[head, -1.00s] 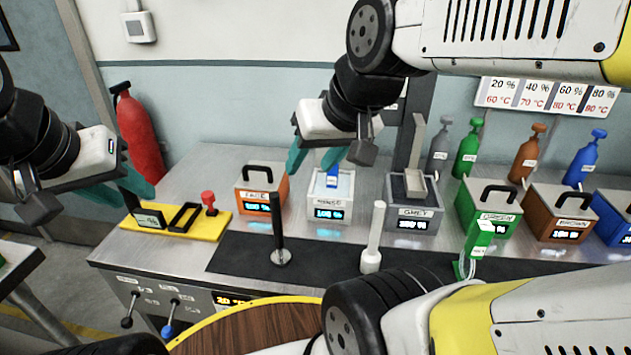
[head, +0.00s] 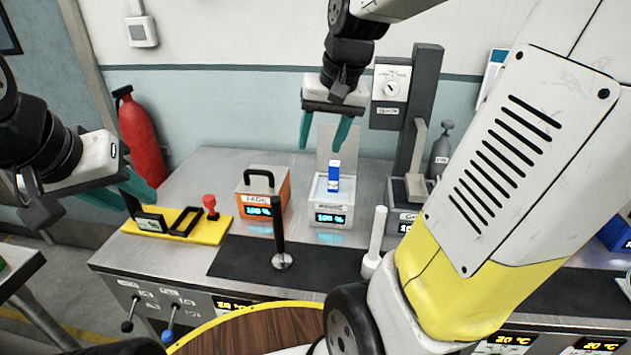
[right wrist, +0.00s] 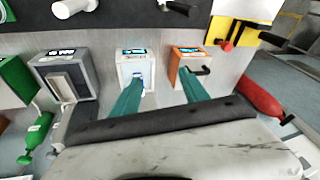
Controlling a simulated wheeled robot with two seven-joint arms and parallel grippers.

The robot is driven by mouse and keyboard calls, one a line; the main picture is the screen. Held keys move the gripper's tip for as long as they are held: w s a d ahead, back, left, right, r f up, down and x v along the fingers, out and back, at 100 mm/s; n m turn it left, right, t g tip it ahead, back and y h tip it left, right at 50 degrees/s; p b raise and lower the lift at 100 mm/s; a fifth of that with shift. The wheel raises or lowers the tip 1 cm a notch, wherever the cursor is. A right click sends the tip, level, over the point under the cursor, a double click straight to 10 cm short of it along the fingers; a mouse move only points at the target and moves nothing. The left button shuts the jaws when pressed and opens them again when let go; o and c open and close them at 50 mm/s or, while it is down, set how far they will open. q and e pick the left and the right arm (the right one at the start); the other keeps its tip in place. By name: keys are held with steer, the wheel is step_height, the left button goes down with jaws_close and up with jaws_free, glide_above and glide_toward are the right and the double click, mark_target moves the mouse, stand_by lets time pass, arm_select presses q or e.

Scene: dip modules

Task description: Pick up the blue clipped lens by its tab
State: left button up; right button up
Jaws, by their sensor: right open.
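The blue clipped lens (head: 333,178) shows as a small upright blue piece with a pale mark, standing at the top of the white box (head: 330,214). Its lower part is hidden in the box. My right gripper (head: 325,147) is open, its teal fingers pointing down, above and behind the blue piece and not touching it. In the right wrist view the open fingers (right wrist: 160,85) reach toward the white box (right wrist: 135,68) and the orange box; the left finger partly covers the blue piece. My left gripper (head: 140,200) is open and empty at the left, beside the yellow tray.
An orange box (head: 262,200) with a black handle stands left of the white box. The yellow tray (head: 165,240) holds a small display and a red-topped piece. A grey box (head: 402,215), a dark post (head: 415,120) and my right arm are at the right. A black rod and a white rod stand in front.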

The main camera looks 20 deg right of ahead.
mark_target(334, 174)
steer(key=w+d+f+m+g, duration=0.1)
steer(key=w+d+f, duration=0.1)
steer(key=w+f, duration=0.1)
steer(key=w+d+f+m+g+h, duration=0.1)
steer(key=w+d+f, duration=0.2)
steer(key=w, duration=0.1)
steer(key=w+d+f+m+g, duration=0.1)
steer(key=w+d+f, duration=0.1)
steer(key=w+f, duration=0.1)
steer(key=shift+w+d+g, duration=0.3)
steer(key=shift+w, duration=0.3)
steer(key=shift+w+d+f, duration=0.1)
steer(key=shift+f, duration=0.65)
step_height(334, 174, down, 7)
steer(key=shift+w+r, duration=0.1)
jaws_close()
